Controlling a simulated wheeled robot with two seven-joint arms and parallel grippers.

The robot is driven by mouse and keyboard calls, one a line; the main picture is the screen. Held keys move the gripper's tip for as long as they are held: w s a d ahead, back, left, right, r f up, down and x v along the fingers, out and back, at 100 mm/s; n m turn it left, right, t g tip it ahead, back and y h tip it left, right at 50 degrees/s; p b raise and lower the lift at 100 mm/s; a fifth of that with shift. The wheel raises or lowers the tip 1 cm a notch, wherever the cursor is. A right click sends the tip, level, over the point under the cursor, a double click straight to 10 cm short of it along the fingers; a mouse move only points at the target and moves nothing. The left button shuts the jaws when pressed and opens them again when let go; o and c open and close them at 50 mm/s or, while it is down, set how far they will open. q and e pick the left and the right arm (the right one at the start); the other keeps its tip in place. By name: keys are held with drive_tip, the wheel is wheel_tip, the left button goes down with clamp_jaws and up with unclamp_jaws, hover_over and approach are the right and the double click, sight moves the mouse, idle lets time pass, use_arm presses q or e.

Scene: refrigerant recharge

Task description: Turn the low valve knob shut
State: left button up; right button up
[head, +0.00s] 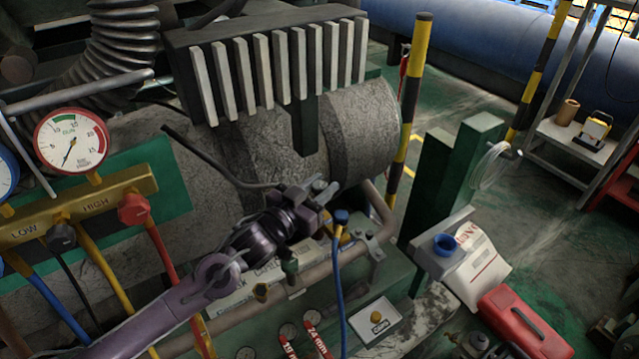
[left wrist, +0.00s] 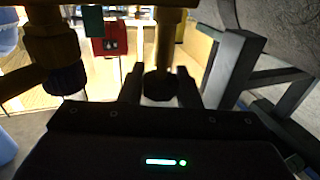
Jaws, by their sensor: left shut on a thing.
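My left gripper (head: 322,192) reaches over the pipework in the head view, beside the blue hose fitting (head: 340,216). In the left wrist view its two fingers (left wrist: 160,92) stand on either side of a dark round knob (left wrist: 160,84) under a brass-coloured body (left wrist: 158,45) and are shut on it. The picture does not show whether this is the low valve knob. A manifold labelled LOW and HIGH (head: 85,205) is at the left in the head view, with a dark knob (head: 62,237) near LOW and a red knob (head: 134,209) near HIGH. My right gripper is not in view.
A second brass body with a dark blue knob (left wrist: 65,78) hangs left of my fingers in the left wrist view. A blue hose (head: 342,275) runs down beside my gripper. A striped post (head: 410,100), a green post (head: 450,180) and a red case (head: 525,325) stand to the right.

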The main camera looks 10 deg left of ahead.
sight(313, 191)
use_arm(q)
drive_tip(key=shift+w+a+r+m+g+h+p, duration=0.15)
drive_tip(key=shift+r+m+g+h+p, duration=0.2)
drive_tip(key=shift+m+h, duration=0.3)
drive_tip(key=shift+f+m+g+h, duration=0.15)
drive_tip(key=shift+m+g+h, duration=0.45)
drive_tip(key=shift+h, duration=0.2)
drive_tip(key=shift+f+m+g+h, duration=0.15)
drive_tip(key=shift+m+g+h, duration=0.35)
drive_tip(key=shift+h, duration=0.25)
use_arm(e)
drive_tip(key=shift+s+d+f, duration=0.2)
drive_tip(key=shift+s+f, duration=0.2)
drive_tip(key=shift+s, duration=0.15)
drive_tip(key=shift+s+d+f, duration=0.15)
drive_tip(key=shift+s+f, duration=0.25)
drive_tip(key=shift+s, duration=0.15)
use_arm(q)
drive_tip(key=o, duration=1)
drive_tip(key=shift+s, duration=0.2)
drive_tip(key=v, duration=0.6)
drive_tip(key=shift+s+a, duration=0.15)
drive_tip(key=shift+s, duration=0.15)
drive_tip(key=shift+s+a, duration=0.3)
drive_tip(key=shift+s, duration=0.05)
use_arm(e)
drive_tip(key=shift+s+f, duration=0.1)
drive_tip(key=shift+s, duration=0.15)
